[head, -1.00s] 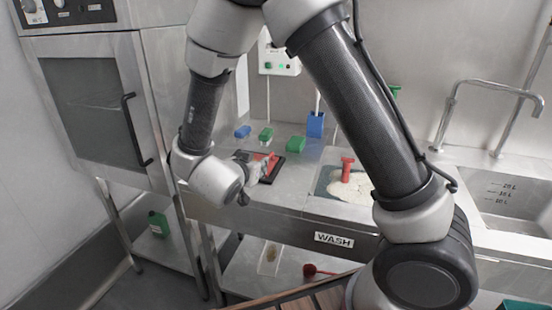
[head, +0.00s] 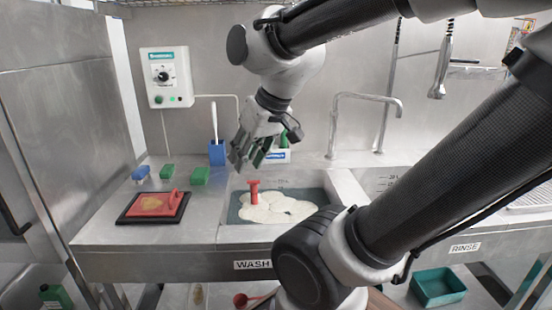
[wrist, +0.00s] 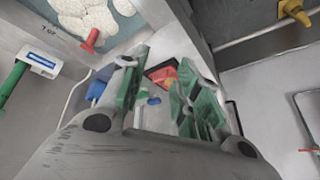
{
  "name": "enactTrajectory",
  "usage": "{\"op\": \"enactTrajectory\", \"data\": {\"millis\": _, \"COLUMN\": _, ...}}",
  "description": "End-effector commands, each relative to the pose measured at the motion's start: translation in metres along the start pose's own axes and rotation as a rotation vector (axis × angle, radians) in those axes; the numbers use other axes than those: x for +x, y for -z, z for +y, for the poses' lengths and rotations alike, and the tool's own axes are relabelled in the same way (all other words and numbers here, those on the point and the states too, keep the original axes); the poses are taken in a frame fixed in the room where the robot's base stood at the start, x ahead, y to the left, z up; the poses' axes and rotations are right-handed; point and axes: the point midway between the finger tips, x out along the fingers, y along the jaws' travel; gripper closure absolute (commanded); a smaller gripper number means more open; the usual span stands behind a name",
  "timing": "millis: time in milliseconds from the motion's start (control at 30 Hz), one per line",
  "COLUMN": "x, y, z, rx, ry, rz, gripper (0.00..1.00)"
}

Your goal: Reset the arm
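My gripper (head: 250,160) hangs in the air in front of the back wall, above the rear left part of the wash basin, with its fingers pointing down. In the wrist view my gripper (wrist: 157,72) shows two green-padded fingers spread apart with nothing held between them. A red block with a handle (head: 157,203) and a tan patch on it rests on a black tray (head: 128,217) on the steel counter, left of the basin. Part of the red block (wrist: 163,74) shows beyond the fingers in the wrist view.
The wash basin (head: 345,190) holds white foam (head: 285,209) and an upright red-handled tool (head: 254,190). Green blocks (head: 200,176), a blue block (head: 141,173) and a blue holder (head: 217,153) stand along the counter's back. A tap (head: 333,125) rises behind the basin.

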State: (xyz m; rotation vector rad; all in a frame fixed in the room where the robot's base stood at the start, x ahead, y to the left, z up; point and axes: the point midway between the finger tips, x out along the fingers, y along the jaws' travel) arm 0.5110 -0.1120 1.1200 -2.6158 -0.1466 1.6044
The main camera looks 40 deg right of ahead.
Motion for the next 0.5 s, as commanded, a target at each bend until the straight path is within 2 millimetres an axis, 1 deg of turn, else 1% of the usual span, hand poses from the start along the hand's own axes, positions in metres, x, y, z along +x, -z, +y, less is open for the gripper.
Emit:
{"op": "enactTrajectory", "data": {"millis": 33, "x": -0.011, "y": -0.017, "z": 0.013, "rx": 0.0, "ry": -0.043, "rz": -0.027, "gripper": 0.68}}
{"op": "enactTrajectory", "data": {"millis": 100, "x": -0.021, "y": -0.034, "z": 0.026, "rx": 0.001, "ry": -0.086, "rz": -0.065, "gripper": 0.68}}
{"op": "enactTrajectory", "data": {"millis": 167, "x": -0.027, "y": -0.043, "z": 0.032, "rx": 0.002, "ry": -0.108, "rz": -0.085, "gripper": 0.68}}
{"op": "enactTrajectory", "data": {"millis": 267, "x": -0.029, "y": -0.047, "z": 0.035, "rx": 0.002, "ry": -0.121, "rz": -0.097, "gripper": 0.68}}
{"op": "enactTrajectory", "data": {"millis": 500, "x": -0.029, "y": -0.046, "z": 0.035, "rx": 0.0, "ry": -0.119, "rz": -0.096, "gripper": 0.68}}
